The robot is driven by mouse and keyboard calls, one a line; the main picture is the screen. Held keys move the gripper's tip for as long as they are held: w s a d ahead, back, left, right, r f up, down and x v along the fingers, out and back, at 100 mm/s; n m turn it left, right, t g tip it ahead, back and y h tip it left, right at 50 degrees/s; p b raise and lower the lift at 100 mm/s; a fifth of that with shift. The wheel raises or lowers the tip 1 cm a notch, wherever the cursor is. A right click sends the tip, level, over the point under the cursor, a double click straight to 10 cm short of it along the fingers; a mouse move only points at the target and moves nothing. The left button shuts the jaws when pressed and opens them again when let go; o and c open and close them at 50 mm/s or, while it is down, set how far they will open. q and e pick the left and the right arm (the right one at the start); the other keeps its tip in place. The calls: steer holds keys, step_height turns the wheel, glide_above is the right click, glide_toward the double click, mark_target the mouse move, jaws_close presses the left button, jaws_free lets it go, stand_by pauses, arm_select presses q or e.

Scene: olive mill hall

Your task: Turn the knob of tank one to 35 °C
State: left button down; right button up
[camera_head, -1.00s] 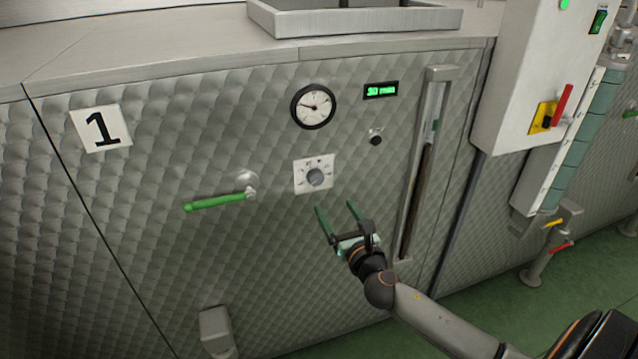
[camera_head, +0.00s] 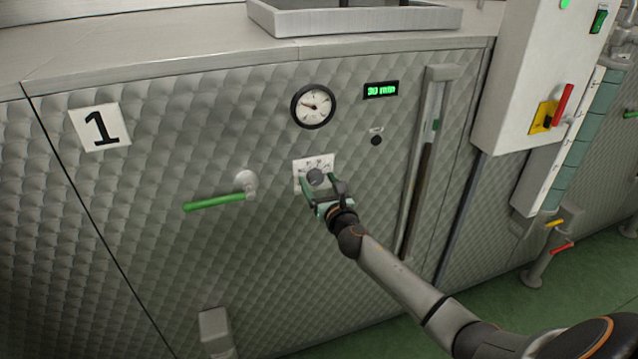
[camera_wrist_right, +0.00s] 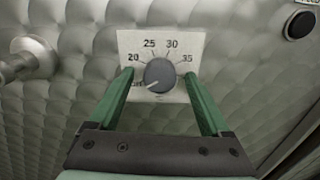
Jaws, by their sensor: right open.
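The grey round knob (camera_head: 316,176) of tank one sits on a white scale plate (camera_head: 313,160) on the quilted steel front. In the right wrist view the knob (camera_wrist_right: 159,75) shows with marks OFF, 20, 25, 30 and 35 on the plate (camera_wrist_right: 160,46). Its white pointer line is directed left and slightly down, toward OFF. My right gripper (camera_head: 322,186) is open, with its green fingers on either side of the knob; in the right wrist view the gripper (camera_wrist_right: 158,78) shows gaps between fingers and knob. A number 1 sign (camera_head: 101,128) marks the tank. My left gripper is out of view.
A green lever handle (camera_head: 215,202) sticks out left of the knob. A round dial gauge (camera_head: 313,106), a green "30 min" display (camera_head: 381,90) and a small black button (camera_head: 376,140) are above. A vertical sight tube (camera_head: 425,165) and a control box (camera_head: 525,85) stand to the right.

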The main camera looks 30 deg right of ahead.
jaws_close()
stand_by(0.7)
